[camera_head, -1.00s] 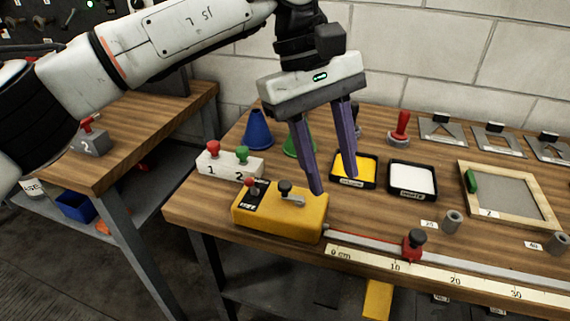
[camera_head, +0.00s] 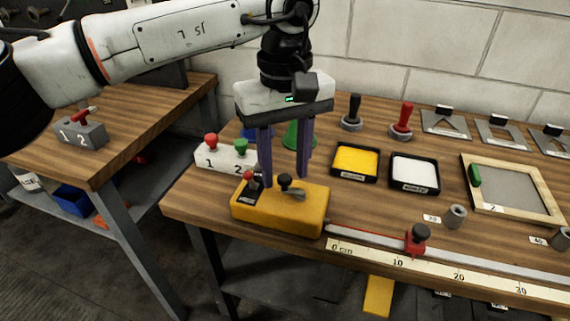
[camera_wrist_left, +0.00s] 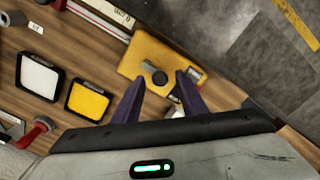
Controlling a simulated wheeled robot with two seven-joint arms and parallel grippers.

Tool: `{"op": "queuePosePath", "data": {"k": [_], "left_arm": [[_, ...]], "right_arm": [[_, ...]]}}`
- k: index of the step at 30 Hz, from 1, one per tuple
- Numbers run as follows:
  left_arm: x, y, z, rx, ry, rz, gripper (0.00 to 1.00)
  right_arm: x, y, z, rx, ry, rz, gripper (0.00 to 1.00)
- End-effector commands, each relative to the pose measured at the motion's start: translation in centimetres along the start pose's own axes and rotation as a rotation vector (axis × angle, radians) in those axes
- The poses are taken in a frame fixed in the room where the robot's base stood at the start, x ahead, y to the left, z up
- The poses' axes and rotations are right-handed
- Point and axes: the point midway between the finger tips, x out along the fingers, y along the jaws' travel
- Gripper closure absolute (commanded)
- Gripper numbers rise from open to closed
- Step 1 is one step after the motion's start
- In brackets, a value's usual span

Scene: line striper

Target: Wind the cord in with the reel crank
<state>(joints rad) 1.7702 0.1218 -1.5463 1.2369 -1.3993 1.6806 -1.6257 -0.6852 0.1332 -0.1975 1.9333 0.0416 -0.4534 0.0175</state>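The yellow reel box (camera_head: 300,215) sits at the front left of the bench. Its crank has a black knob (camera_head: 285,181), which also shows in the wrist view (camera_wrist_left: 160,78). My left gripper (camera_head: 285,182) is open and points down over the box. In both views the knob appears between its two fingertips, with a gap on each side. I cannot tell whether the tips reach down beside it. A thin red cord (camera_head: 365,233) runs from the box along the rail to a red slider with a dark knob (camera_head: 417,238). My right gripper is not in view.
A white switch box (camera_head: 226,158) with red and green knobs stands close behind the reel box. A green cone (camera_head: 298,136) and a yellow paint tray (camera_head: 355,162) are behind my gripper. A ruler (camera_head: 430,268) lines the front edge.

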Motion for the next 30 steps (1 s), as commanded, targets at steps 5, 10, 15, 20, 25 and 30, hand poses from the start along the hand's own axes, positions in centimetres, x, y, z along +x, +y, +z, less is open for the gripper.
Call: {"op": "queuePosePath", "data": {"k": [5, 10, 15, 20, 25, 30], "left_arm": [[0.31, 0.00, 0.00, 0.000, 0.000, 0.000, 0.61], [0.30, 0.00, 0.01, 0.000, 0.000, 0.000, 0.68], [0.28, 0.01, 0.02, 0.000, 0.000, 0.001, 0.97], [0.27, 0.01, 0.03, -0.002, 0.000, 0.000, 1.00], [0.28, -0.04, 0.10, -0.031, -0.001, 0.000, 1.00], [0.32, -0.16, 0.26, -0.111, -0.001, 0.000, 1.00]], "right_arm": [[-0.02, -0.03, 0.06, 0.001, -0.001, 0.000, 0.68], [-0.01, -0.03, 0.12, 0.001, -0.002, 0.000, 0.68], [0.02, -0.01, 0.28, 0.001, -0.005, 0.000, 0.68], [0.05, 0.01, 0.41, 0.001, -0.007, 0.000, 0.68], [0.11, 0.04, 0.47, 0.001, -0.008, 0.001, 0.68], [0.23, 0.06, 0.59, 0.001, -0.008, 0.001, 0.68]]}}
